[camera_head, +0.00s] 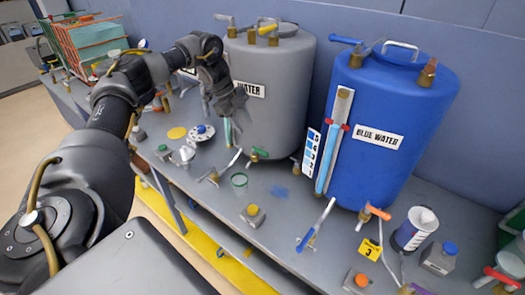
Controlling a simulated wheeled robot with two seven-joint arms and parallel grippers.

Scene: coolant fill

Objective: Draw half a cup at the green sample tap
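My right gripper is not in view.
A blue tank (395,110) labelled "BLUE WATER" stands to the right, with an orange-handled tap (376,211).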

